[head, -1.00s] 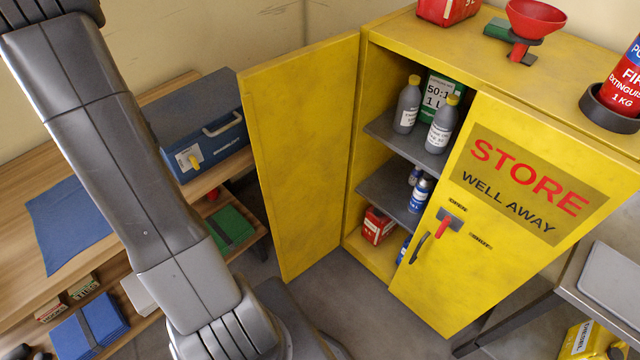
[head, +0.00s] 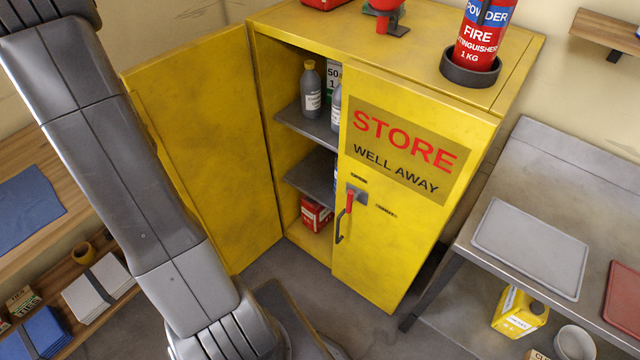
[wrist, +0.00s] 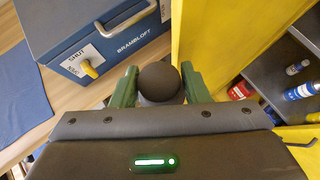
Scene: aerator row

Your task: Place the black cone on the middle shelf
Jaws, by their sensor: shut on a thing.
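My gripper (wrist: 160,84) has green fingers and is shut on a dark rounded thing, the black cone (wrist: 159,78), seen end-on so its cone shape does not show. In the head view my gripper is out of sight; only my arm shows. The yellow cabinet (head: 215,130) stands with its left door open and its right door shut. Inside are two grey shelves. The lower grey one, the middle shelf (head: 312,180), is partly hidden by the right door. The cone is outside the cabinet, by the open door.
The upper shelf (head: 300,125) holds grey bottles (head: 311,90). A red box (head: 315,214) stands on the cabinet floor. In the wrist view a blue toolbox (wrist: 100,45) is left of my gripper and the open door (wrist: 200,45) is close on its right. A metal bench (head: 500,190) stands right.

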